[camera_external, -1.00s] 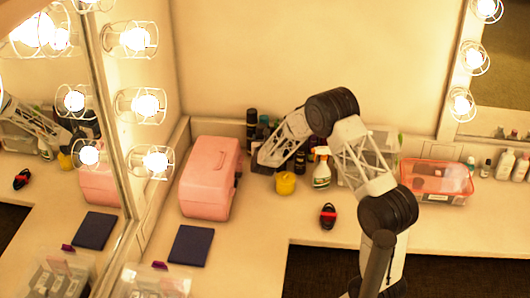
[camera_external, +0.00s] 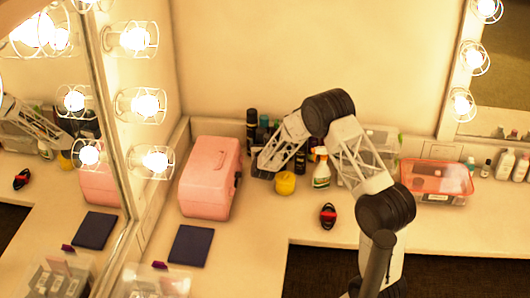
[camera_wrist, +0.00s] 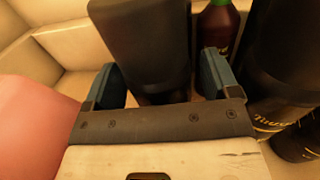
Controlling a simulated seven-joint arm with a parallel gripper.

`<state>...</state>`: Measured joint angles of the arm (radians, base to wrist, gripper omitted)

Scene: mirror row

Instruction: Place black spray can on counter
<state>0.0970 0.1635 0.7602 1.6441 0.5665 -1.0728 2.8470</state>
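In the wrist view, my gripper (camera_wrist: 160,88) has its two blue-grey fingers spread wide. A tall dark item (camera_wrist: 142,40) stands between and beyond them; I cannot make out its label or whether the fingers touch it. A black can with gold lettering (camera_wrist: 280,65) stands just right of the right finger. In the external view, a tall black can (camera_external: 251,128) stands at the back of the counter (camera_external: 250,245) among other bottles. My gripper is low between the pink case and this bottle group, and its fingertips are hard to make out there.
The pink case (camera_external: 208,185) stands close at the left. A yellow jar (camera_external: 285,184), a spray bottle (camera_external: 321,170) and a red-black item (camera_external: 328,216) are to the right. A dark blue book (camera_external: 191,245) lies in front. The counter between the book and the red-black item is clear.

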